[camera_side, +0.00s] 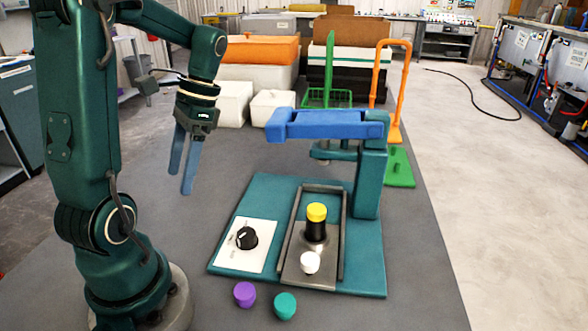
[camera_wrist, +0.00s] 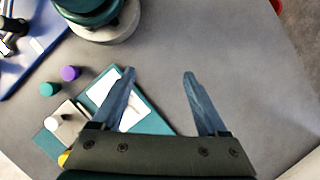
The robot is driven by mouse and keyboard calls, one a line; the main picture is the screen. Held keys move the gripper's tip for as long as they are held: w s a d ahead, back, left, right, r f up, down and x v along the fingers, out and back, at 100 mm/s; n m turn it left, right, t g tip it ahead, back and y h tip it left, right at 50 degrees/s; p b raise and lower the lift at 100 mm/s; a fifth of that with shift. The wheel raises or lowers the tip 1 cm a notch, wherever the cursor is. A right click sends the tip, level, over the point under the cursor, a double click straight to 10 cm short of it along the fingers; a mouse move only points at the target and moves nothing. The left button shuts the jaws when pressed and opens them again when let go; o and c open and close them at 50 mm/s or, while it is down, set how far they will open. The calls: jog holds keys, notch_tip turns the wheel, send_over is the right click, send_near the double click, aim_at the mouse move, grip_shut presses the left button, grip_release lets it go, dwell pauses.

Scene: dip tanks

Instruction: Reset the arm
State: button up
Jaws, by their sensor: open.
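My gripper (camera_side: 179,184) is open and empty, hanging above the grey table left of the fixture. In the wrist view its two fingers (camera_wrist: 159,73) are spread apart with only table and part of the fixture behind them. The fixture has a teal base plate (camera_side: 240,208), an upright teal post (camera_side: 370,183) and a blue arm (camera_side: 325,125) reaching level to the left from the post top. Under the arm, a black cylinder with a yellow cap (camera_side: 317,212) stands in a grey channel (camera_side: 293,262). The blue arm is not seen in the wrist view.
A white panel with a black dial (camera_side: 246,238) sits on the plate, beside a white knob (camera_side: 310,262). A purple cap (camera_side: 244,294) and a teal cap (camera_side: 285,305) lie in front. Behind are white boxes (camera_side: 273,105), a green basket (camera_side: 327,97) and an orange stand (camera_side: 395,130).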

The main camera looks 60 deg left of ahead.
jog(key=shift+s+a+r, duration=0.1)
jog(key=w+d+r+t, duration=0.1)
jog(key=d+t, duration=0.4)
jog(key=d, duration=0.3)
jog(key=w+d+r+t, duration=0.1)
jog(key=w+d+t, duration=0.1)
jog(key=d+t, duration=0.3)
jog(key=d, duration=0.3)
jog(key=shift+d+r, duration=0.25)
jog(key=shift+d, duration=0.15)
dwell(0.3)
